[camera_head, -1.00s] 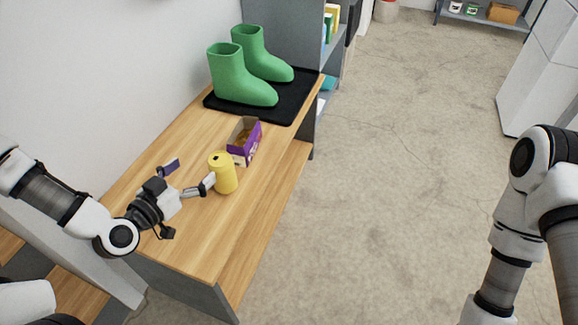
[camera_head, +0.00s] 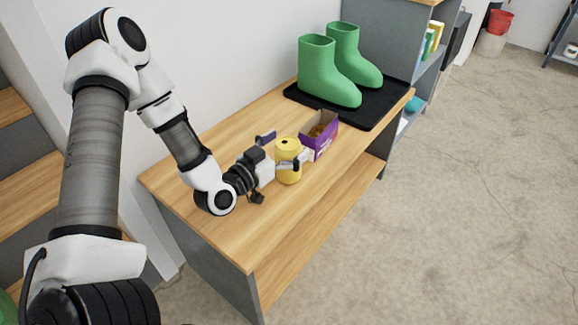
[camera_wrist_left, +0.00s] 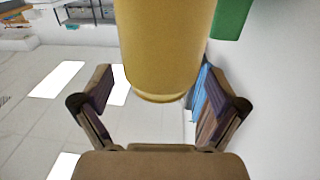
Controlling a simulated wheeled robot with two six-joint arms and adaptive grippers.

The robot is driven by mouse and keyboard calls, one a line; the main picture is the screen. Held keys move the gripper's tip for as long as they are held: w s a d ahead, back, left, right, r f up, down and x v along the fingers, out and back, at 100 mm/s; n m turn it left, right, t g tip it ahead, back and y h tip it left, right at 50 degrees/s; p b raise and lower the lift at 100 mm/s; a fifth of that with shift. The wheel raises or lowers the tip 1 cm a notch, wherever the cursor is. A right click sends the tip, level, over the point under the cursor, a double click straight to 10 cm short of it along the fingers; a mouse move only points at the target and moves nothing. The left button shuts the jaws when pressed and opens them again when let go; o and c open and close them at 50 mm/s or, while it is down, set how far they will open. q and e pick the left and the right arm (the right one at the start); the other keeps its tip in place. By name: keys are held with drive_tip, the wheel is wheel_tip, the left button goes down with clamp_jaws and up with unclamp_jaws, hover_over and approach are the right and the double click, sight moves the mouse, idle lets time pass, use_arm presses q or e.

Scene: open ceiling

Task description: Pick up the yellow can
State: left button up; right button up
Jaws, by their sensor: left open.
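The yellow can (camera_head: 289,174) stands upright on the wooden table, just in front of the purple box. My left gripper (camera_head: 287,148) is open at the can, coming from the left. One finger crosses in front of the can and the other is on its far left side. In the left wrist view the can (camera_wrist_left: 165,45) fills the upper middle, between the spread fingers of the gripper (camera_wrist_left: 160,88). I cannot tell if either finger touches it. My right gripper is out of view.
A purple open box (camera_head: 322,141) stands close behind the can. Green boots (camera_head: 328,75) stand on a black tray (camera_head: 372,117) at the table's far end. The wooden table (camera_head: 235,222) is clear in front. A white wall borders the left side, and open floor lies to the right.

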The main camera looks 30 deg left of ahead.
use_arm(q)
drive_tip(key=shift+w, duration=0.35)
drive_tip(key=shift+s, duration=0.1)
drive_tip(key=shift+c, duration=0.3)
drive_tip(key=c, duration=0.8)
drive_tip(key=shift+r, duration=0.15)
